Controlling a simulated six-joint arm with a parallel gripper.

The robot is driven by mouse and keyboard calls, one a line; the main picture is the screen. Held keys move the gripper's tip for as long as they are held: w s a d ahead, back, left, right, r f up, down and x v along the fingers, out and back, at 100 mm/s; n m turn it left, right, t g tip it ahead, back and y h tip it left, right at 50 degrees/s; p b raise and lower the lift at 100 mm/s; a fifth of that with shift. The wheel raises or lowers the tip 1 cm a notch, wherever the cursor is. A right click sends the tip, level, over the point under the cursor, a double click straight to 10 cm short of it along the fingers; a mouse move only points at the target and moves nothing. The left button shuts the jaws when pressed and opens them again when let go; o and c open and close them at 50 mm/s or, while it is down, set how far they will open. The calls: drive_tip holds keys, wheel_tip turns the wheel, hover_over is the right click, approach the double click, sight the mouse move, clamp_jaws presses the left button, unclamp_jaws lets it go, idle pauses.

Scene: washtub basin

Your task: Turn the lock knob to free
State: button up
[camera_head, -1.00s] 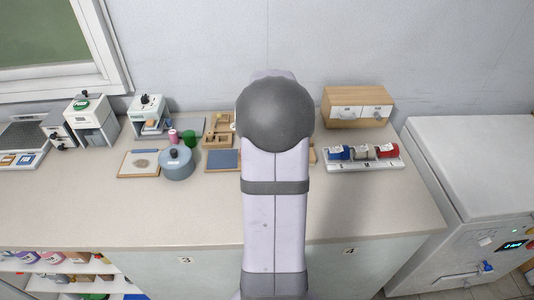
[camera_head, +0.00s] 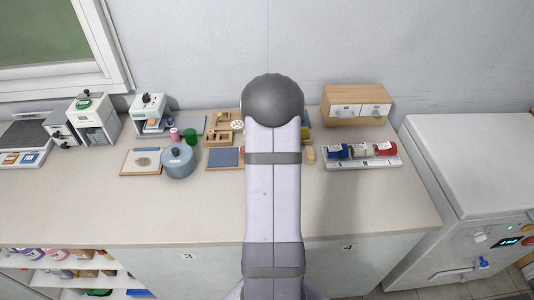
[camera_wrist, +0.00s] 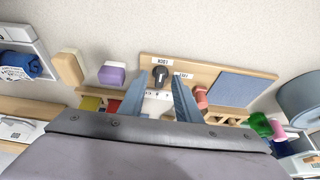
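In the wrist view a dark knob (camera_wrist: 160,74) stands on a light wooden board (camera_wrist: 205,70). Small white labels (camera_wrist: 183,75) lie beside it, too small to read surely. I take it as the lock knob. My gripper (camera_wrist: 158,77) is open, with two blue-grey fingers pointing at the board. The knob appears between the fingertips in the picture, with a gap on both sides; how far the tips are above it I cannot tell. In the head view my arm hides the gripper and knob; only the board's blue-grey panel (camera_head: 223,158) shows at the left.
A purple-and-white block (camera_wrist: 112,74) and a tan block (camera_wrist: 69,68) lie left of the board. Head view: a blue-grey lidded pot (camera_head: 178,162), a rack with coloured rolls (camera_head: 362,164), a wooden drawer box (camera_head: 357,104). The counter's front is clear.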

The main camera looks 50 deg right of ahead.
clamp_jaws()
